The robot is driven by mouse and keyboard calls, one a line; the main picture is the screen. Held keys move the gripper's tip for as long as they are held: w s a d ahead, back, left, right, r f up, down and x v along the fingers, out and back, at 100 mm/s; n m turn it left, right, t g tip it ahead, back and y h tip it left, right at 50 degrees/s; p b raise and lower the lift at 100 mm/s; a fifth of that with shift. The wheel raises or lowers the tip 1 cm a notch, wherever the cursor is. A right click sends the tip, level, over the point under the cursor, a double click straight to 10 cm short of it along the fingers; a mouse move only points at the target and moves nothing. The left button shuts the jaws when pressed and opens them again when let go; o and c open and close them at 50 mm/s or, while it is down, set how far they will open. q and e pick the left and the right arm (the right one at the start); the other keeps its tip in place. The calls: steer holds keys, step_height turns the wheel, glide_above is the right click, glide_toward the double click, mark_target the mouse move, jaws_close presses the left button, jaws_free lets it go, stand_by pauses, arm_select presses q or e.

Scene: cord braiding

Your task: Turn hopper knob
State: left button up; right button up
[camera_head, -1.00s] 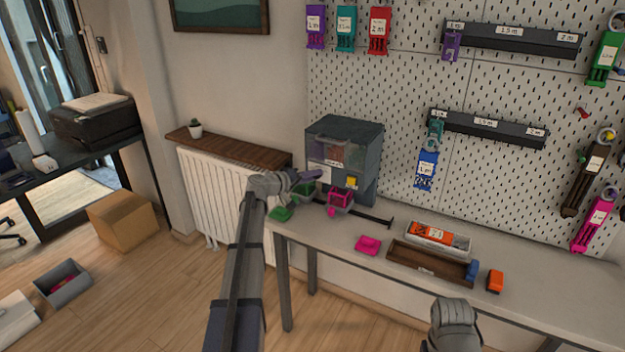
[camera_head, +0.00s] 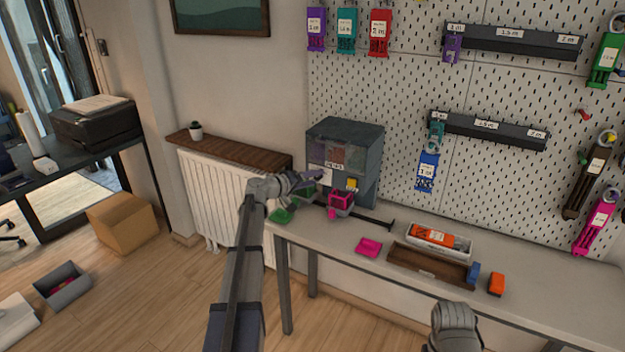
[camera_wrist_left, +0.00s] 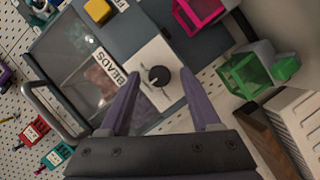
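The hopper (camera_head: 368,140) is a grey box with a clear front, standing at the left end of the workbench against the pegboard. In the left wrist view its BEADS label (camera_wrist_left: 109,69) shows. A round black knob (camera_wrist_left: 159,76) with a pale pointer sits on a white plate (camera_wrist_left: 150,62). My left gripper (camera_head: 318,177) is at the hopper's front left. In the left wrist view my left gripper (camera_wrist_left: 161,76) is open, its purple fingers on either side of the knob. I cannot tell whether they touch it. The right gripper's fingers are not visible.
A pink bin (camera_head: 341,199) and a yellow block (camera_head: 352,184) are at the hopper's front. A green bin (camera_wrist_left: 247,75) is close to the right finger. A brown tray (camera_head: 432,264) lies on the workbench (camera_head: 330,237). A radiator (camera_head: 215,190) stands left.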

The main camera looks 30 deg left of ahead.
arm_select(q)
steer(key=p+v, duration=0.1)
steer(key=v, duration=0.6)
steer(key=shift+s+a+p, duration=0.15)
steer(key=shift+s+p, duration=0.15)
steer(key=shift+s, duration=0.05)
steer(key=shift+r, duration=0.15)
steer(key=s+d+f+m+g+h+p, duration=0.2)
steer(key=d+m+g+p, duration=0.15)
steer(key=d, duration=1.25)
steer(key=s+d+f+m+g+y+p, duration=0.15)
steer(key=s+d+g, duration=0.35)
steer(key=d, duration=0.5)
steer(key=s+d+f+m+g+p, duration=0.2)
steer(key=s+d+f+m+g, duration=0.1)
steer(key=s+d, duration=0.6)
steer(key=s+d+m+g+y+p, duration=0.1)
steer(key=s+d+y+p, duration=0.1)
steer(key=s, duration=0.6)
steer(key=s+d+m+g+y+p, duration=0.2)
steer(key=s+d+y, duration=0.2)
steer(key=s, duration=0.4)
steer(key=shift+y, duration=0.75)
